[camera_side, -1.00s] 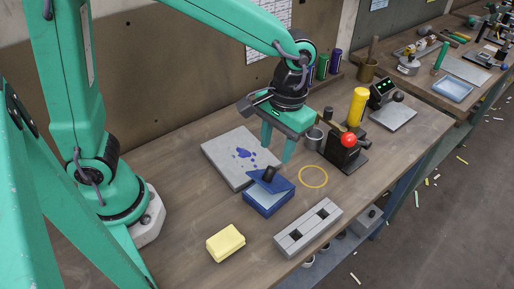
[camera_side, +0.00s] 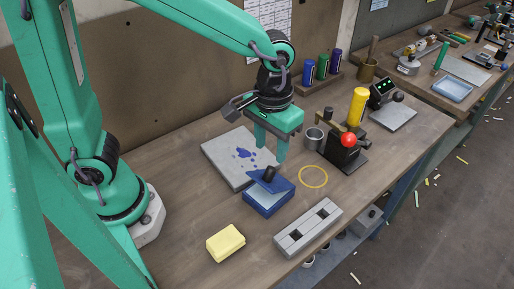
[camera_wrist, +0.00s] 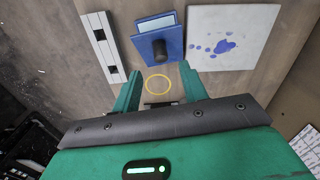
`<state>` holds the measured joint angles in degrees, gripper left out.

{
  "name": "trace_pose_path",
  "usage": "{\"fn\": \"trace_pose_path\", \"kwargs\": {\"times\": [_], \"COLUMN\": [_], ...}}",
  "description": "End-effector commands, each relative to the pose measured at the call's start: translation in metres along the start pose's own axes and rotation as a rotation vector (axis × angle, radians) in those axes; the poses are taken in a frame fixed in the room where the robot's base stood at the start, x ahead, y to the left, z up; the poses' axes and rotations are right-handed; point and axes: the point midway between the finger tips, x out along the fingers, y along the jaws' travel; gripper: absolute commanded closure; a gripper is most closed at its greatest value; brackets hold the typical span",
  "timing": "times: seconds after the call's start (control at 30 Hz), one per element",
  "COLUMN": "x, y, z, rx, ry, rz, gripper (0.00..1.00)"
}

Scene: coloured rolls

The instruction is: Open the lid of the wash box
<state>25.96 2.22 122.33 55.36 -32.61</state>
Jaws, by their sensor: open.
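The wash box (camera_side: 262,207) is a small blue box on the bench. Its blue lid (camera_side: 278,183) is tilted up part way, and a pale inside shows along the near side. A dark knob (camera_side: 269,173) stands on the lid. The box also shows at the top of the wrist view (camera_wrist: 171,18), with the lid and its knob (camera_wrist: 160,48) nearer my gripper. My gripper (camera_side: 271,153) is open and empty, with its fingers pointing down just behind the lid in the side view, apart from the knob. Its fingers (camera_wrist: 160,74) are spread wide in the wrist view.
A grey plate (camera_side: 222,158) with blue stains lies beside the box. A yellow ring (camera_side: 313,177) lies flat to its right. A grey slotted block (camera_side: 308,228) and a yellow sponge-like block (camera_side: 226,243) are in front. A red-balled device (camera_side: 345,155) stands at the right.

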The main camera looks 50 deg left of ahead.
Motion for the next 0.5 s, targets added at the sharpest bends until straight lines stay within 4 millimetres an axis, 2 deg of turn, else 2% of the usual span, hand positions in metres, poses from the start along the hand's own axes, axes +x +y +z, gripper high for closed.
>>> {"fn": "trace_pose_path", "kwargs": {"times": [0.27, 0.5], "x": [0.023, 0.053], "y": [0.0, -0.001], "z": [0.001, 0.001], "rx": [0.0, 0.0], "ry": [-0.004, -0.004], "rz": [-0.003, -0.003], "gripper": [0.57, 0.57]}}
